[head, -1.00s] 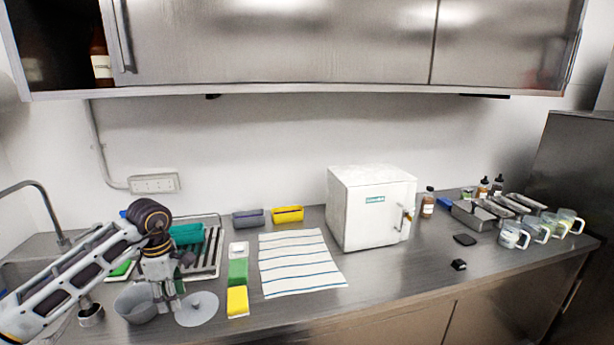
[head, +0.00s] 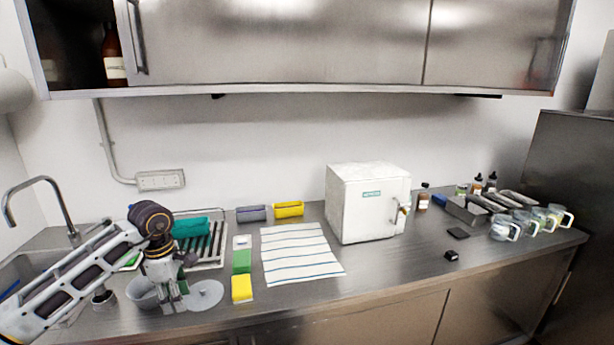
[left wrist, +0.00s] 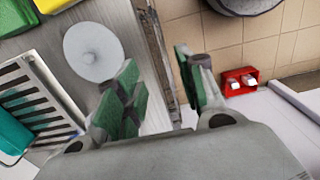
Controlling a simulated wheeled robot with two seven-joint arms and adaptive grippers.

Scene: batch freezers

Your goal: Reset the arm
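My left arm comes in from the left in the head view. Its gripper (head: 174,292) points down at the counter's front left, between a grey bowl (head: 141,292) and a round grey lid (head: 208,294). In the left wrist view the gripper (left wrist: 158,88) has its two green-padded fingers apart with nothing between them. The lid (left wrist: 92,50) shows beyond the left finger there, apart from it. My right gripper is in neither view.
A rack (head: 218,243) with a teal item stands behind the gripper, a sink and faucet (head: 42,184) to the left. Sponges (head: 242,288), a striped towel (head: 298,262) and a white box (head: 368,203) lie right. Steel trays and glass mugs (head: 505,229) stand far right. A cabinet (head: 280,45) hangs above.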

